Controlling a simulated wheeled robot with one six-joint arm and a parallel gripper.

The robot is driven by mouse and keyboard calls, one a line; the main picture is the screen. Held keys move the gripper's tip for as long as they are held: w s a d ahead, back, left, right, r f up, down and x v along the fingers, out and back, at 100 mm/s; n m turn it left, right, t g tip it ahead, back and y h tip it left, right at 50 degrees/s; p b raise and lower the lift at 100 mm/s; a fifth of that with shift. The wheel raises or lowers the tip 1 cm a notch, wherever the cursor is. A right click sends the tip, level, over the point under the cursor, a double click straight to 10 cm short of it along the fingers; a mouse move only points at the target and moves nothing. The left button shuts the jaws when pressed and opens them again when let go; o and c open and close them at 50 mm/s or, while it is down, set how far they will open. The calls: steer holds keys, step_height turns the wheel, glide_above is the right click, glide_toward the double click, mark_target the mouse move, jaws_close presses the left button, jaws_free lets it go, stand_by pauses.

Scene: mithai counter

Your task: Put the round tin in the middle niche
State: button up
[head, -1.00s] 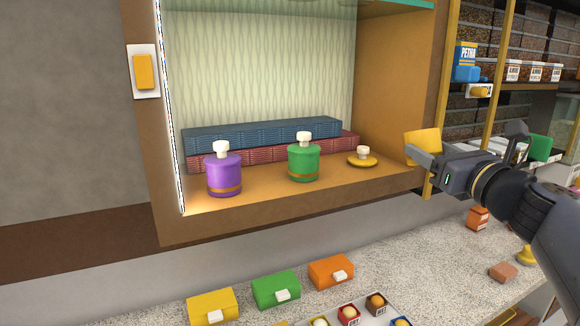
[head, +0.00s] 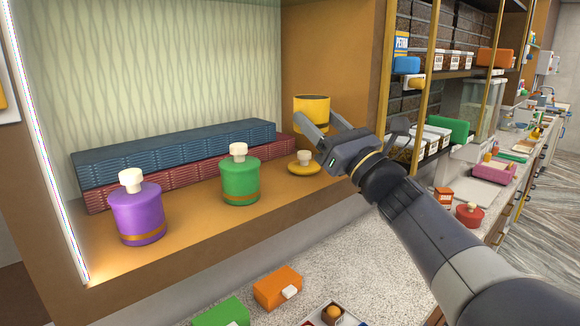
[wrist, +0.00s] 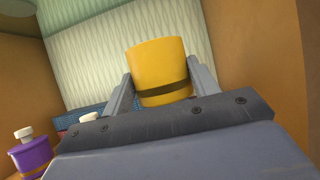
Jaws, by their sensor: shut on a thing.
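My gripper (head: 320,124) is shut on a yellow round tin (head: 311,107) with a dark band, upright and with no lid on it. The wrist view shows the tin (wrist: 159,65) between both fingers. The tin is raised above the floor of a wood-framed niche (head: 190,226), near its right wall. A yellow lid (head: 304,169) with a pale knob lies on the niche floor below the tin. A green tin (head: 240,183) and a purple tin (head: 138,216), both lidded, stand to its left.
Blue boxes (head: 170,151) and red boxes (head: 95,197) lie stacked along the niche's back. The niche's right wall (head: 335,55) is close to the tin. Below is a speckled counter (head: 330,262) with an orange box (head: 277,287) and a green box (head: 222,315).

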mark_target(318, 184)
step_height(318, 184, down, 8)
steer(key=shift+w+f+p, duration=0.1)
steer(key=shift+p, duration=0.25)
steer(key=shift+f, duration=0.1)
steer(key=shift+f+b, duration=0.3)
steer(key=shift+b, duration=0.25)
steer(key=o, duration=1.1)
steer(key=shift+r, duration=0.1)
steer(key=shift+r+p, duration=0.35)
steer(key=shift+p, duration=0.2)
steer(key=b+v, duration=0.4)
steer(key=v, duration=0.8)
